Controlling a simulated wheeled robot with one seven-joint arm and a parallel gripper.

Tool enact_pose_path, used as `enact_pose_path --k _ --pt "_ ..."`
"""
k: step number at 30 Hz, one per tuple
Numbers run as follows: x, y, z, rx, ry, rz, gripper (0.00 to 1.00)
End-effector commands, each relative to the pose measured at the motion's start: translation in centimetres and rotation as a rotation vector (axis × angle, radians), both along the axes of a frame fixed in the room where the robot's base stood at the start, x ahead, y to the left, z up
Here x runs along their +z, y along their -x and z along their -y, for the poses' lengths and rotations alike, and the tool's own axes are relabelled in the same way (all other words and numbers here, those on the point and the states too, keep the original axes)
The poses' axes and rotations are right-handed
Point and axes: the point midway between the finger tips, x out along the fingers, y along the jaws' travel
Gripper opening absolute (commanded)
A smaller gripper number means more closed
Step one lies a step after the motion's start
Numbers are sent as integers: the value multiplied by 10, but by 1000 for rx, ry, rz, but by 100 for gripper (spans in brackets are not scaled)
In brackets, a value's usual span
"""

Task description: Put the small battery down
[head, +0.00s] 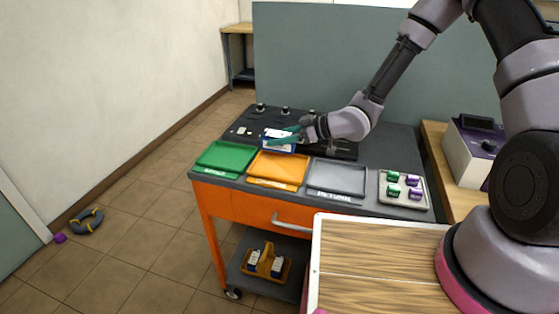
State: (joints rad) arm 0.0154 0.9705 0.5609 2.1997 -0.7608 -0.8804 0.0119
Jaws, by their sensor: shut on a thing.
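My gripper (288,136) is shut on a small white and blue battery (278,145). It holds the battery over the cart top, in front of the orange tray's back edge. The orange tray (278,171) lies between a green tray (228,157) on the left and a grey tray (338,178) on the right. All three trays look empty. I cannot tell whether the battery touches anything below it. The teal fingers partly cover the battery's right side.
A light tray (404,203) with several green and purple pieces lies at the cart's right. A black panel (250,124) with knobs is behind the trays. A white device (468,150) stands on a wooden bench. An orange carrier (266,265) sits on the lower shelf.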

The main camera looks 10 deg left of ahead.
Motion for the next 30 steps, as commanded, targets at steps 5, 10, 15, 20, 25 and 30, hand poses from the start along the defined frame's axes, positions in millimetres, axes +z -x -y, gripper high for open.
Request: enact_pose_path --k 5,10,15,20,25,30 --pt "-25 0 -1 0 -3 1 0" --pt "-36 0 0 -1 -2 1 0" --pt "-59 0 -1 -1 -3 0 0" --pt "-67 0 0 -1 -3 3 0" --pt "-67 -1 0 -1 -3 3 0" --pt "-70 0 0 -2 -1 0 69"
